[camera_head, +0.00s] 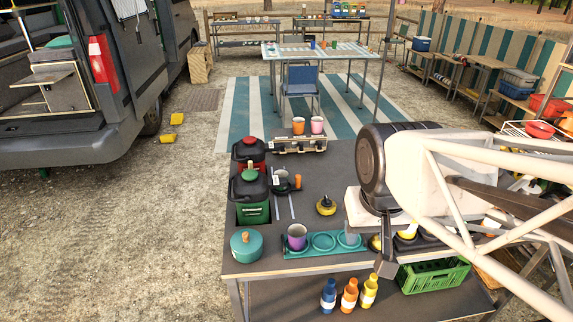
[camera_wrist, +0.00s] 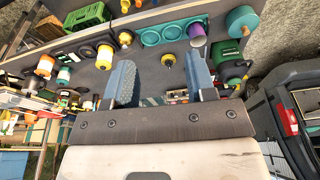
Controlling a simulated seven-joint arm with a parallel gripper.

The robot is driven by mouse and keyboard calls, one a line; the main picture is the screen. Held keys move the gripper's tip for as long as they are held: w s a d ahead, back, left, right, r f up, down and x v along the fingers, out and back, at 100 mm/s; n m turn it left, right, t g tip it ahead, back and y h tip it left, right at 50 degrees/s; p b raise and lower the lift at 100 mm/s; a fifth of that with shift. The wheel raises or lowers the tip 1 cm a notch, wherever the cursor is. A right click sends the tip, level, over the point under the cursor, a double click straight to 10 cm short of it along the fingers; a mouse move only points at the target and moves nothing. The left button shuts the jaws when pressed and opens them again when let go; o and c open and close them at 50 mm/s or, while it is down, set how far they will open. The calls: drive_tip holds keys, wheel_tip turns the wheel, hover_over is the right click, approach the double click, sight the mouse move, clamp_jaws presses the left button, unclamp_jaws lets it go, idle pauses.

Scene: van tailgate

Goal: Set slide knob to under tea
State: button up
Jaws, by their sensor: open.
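Two lidded dispensers, a red one (camera_head: 249,152) and a green one (camera_head: 251,197), stand at the left of the dark counter (camera_head: 340,170). I cannot read which one is marked tea. Beside the green one are two thin pale rails (camera_head: 285,207) with a small dark and orange piece (camera_head: 281,182) at their far end, perhaps the slide and its knob. My gripper (camera_wrist: 162,75) is open and empty, above the counter. Its fingers (camera_head: 386,262) show partly in the head view, well right of the rails. In the wrist view the rails are not clear behind a finger.
A round yellow and black item (camera_head: 326,206) sits right of the rails. A teal holder (camera_head: 322,251) with a purple cup (camera_head: 297,236) lies in front. A teal pot (camera_head: 246,246) is at the front left corner. Two cups (camera_head: 308,126) stand on a rack behind.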

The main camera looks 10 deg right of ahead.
drive_tip(key=w+m, duration=0.3)
drive_tip(key=w, duration=1.1)
drive_tip(key=m+g, duration=0.2)
drive_tip(key=m, duration=0.7)
hover_over(298, 176)
drive_tip(key=f, duration=1.9)
drive_tip(key=shift+s+f, duration=0.25)
drive_tip(key=shift+f, duration=0.1)
drive_tip(key=shift+w+f, duration=0.25)
drive_tip(key=shift+f, duration=0.05)
drive_tip(key=shift+f, duration=0.1)
drive_tip(key=shift+f, duration=3.8)
clamp_jaws()
